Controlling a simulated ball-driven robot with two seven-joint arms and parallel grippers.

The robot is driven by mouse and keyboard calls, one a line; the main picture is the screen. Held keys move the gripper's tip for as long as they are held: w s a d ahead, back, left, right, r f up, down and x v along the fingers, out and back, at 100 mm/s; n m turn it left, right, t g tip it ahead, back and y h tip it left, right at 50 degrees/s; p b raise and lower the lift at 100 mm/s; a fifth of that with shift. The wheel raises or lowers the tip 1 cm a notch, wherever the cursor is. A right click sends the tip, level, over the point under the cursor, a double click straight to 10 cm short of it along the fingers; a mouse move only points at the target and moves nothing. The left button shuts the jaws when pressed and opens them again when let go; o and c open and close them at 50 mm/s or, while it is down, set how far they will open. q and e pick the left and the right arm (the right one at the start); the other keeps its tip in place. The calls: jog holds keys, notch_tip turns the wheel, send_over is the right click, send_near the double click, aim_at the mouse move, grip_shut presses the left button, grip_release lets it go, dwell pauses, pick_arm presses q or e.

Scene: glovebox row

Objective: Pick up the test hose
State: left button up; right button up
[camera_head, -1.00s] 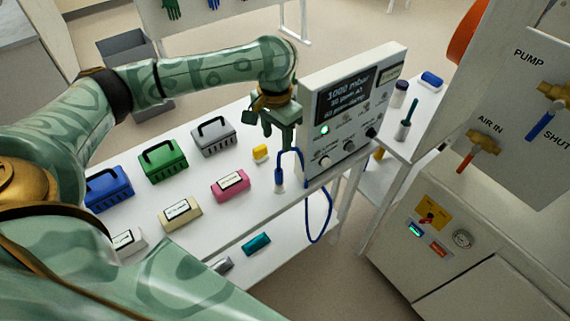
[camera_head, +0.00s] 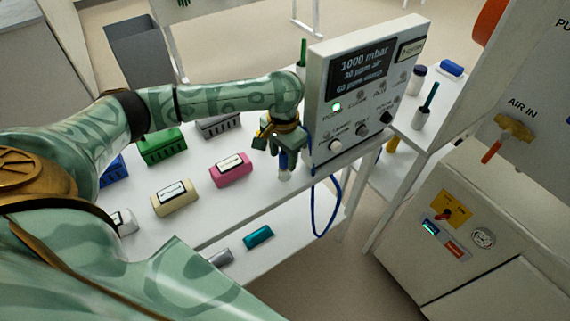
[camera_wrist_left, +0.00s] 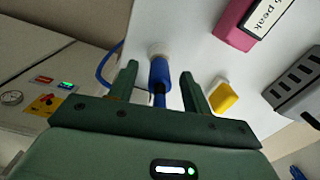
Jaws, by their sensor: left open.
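The test hose (camera_head: 325,218) is a blue tube that hangs in a loop below the table edge beside the instrument box. Its blue end piece with a pale tip (camera_head: 284,172) shows just under my left gripper (camera_head: 279,152). In the left wrist view the hose end (camera_wrist_left: 160,72) lies between the two open fingers of the left gripper (camera_wrist_left: 160,85), with a gap on each side. The left gripper is open and holds nothing. The fingers partly cover the hose end in the head view. My right gripper is not in view.
The instrument box (camera_head: 365,85) with a display stands close to the right of the gripper. A pink block (camera_head: 231,170), a cream block (camera_head: 174,198) and a green case (camera_head: 160,147) sit to the left on the white table. A yellow piece (camera_wrist_left: 222,98) lies near the fingers.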

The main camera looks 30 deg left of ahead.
pick_arm(q)
jog(key=shift+f, duration=0.55)
jog(key=shift+r, duration=0.15)
grip_shut()
jog(key=shift+r, duration=0.1)
